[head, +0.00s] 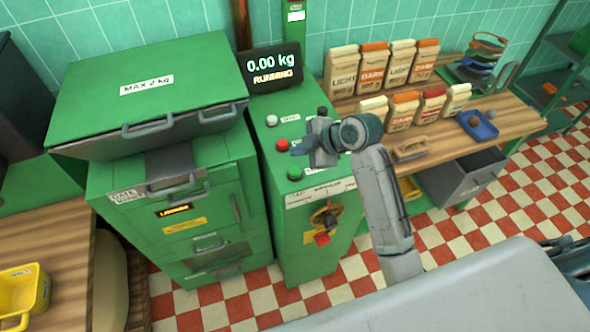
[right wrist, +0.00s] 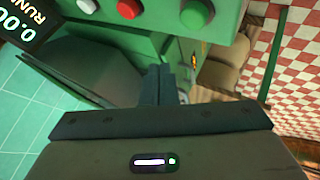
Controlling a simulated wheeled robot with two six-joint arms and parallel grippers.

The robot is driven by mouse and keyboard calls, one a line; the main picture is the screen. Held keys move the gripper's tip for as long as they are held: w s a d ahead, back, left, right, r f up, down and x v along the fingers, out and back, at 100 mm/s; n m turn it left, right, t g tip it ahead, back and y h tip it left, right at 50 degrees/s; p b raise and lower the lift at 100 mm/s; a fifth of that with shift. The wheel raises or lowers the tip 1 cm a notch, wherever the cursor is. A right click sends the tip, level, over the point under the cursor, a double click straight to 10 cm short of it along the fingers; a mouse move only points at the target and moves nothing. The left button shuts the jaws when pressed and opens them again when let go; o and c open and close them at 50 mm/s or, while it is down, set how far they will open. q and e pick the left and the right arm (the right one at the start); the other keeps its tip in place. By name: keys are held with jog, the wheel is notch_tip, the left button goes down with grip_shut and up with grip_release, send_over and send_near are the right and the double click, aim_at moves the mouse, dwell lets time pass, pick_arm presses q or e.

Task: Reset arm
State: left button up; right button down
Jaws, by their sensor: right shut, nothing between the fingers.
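My right gripper (head: 297,147) is shut and empty, held out over the top of the green control cabinet (head: 321,255). In the right wrist view its two dark fingers (right wrist: 158,88) lie together. On the cabinet top are a white button (head: 272,120), a red button (head: 282,145) and a green button (head: 294,173); the gripper is by the red and green ones, and I cannot tell whether it touches any. The right wrist view also shows the red button (right wrist: 129,8) and the green button (right wrist: 195,14). My left gripper is not in view.
A display (head: 271,68) reads 0.00 kg RUNNING. A green machine (head: 180,220) with a lid marked MAX 2 kg stands left. A wooden counter (head: 500,122) with several labelled bags and a blue tray (head: 477,125) is right. A yellow bin (head: 20,292) sits at lower left.

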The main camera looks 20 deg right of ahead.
jog(key=s+d+f+m+g+h, duration=0.1)
jog(key=s+d+f+m+h, duration=0.15)
jog(key=s+m, duration=0.55)
jog(key=s+d+f+m+g+h, duration=0.1)
jog(key=s+d+f+m+h, duration=0.2)
jog(key=s, duration=0.9)
jog(key=s+d+f+m+g+h, duration=0.1)
jog(key=s+d+f+m+h, duration=0.1)
jog(key=s+d+f+m, duration=0.5)
notch_tip(320, 180, down, 31)
jog(key=s+g+b, duration=0.1)
jog(key=s+b, duration=0.1)
jog(key=b, duration=0.3)
jog(key=s+f+b, duration=0.2)
jog(key=s+f, duration=0.7)
jog(key=f, duration=0.4)
jog(key=s+d+f+g+b, duration=0.1)
jog(key=s+f+b, duration=0.2)
jog(key=s+f, duration=0.7)
notch_tip(320, 180, down, 3)
jog(key=shift+s+r+n, duration=0.1)
jog(key=shift+s+n, duration=0.05)
jog(key=shift+n, duration=0.15)
jog(key=shift+d, duration=0.1)
